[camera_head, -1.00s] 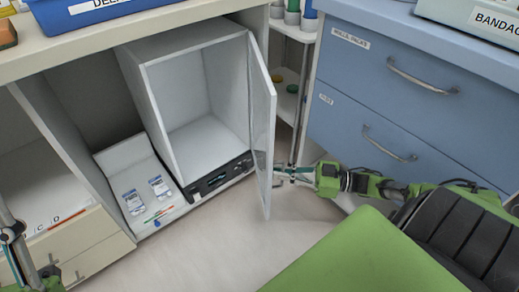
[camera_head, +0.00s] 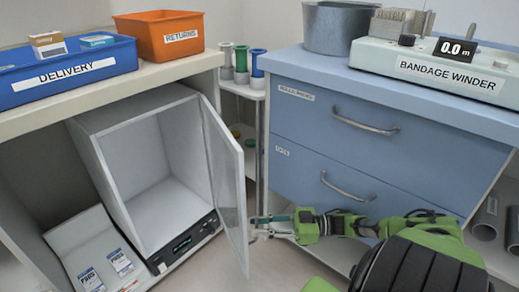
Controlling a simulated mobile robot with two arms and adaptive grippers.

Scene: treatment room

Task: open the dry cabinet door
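The dry cabinet (camera_head: 155,168) is a white box with a dark control strip (camera_head: 183,244) along its bottom front, standing in the lower bay under the counter. Its glass-paned door (camera_head: 227,180) is swung wide open on the right side, and the inside looks empty. My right gripper (camera_head: 256,228) is at the outer side of the door, near its lower free edge. Its fingers look parted with nothing between them; whether they touch the door I cannot tell. My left gripper is out of view.
Blue drawers (camera_head: 345,140) with metal handles stand to the right, above my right arm. A narrow shelf (camera_head: 240,92) with spools sits between them and the cabinet. A blue delivery bin (camera_head: 65,75), an orange returns bin (camera_head: 160,38) and a bandage winder (camera_head: 440,68) stand on the counters.

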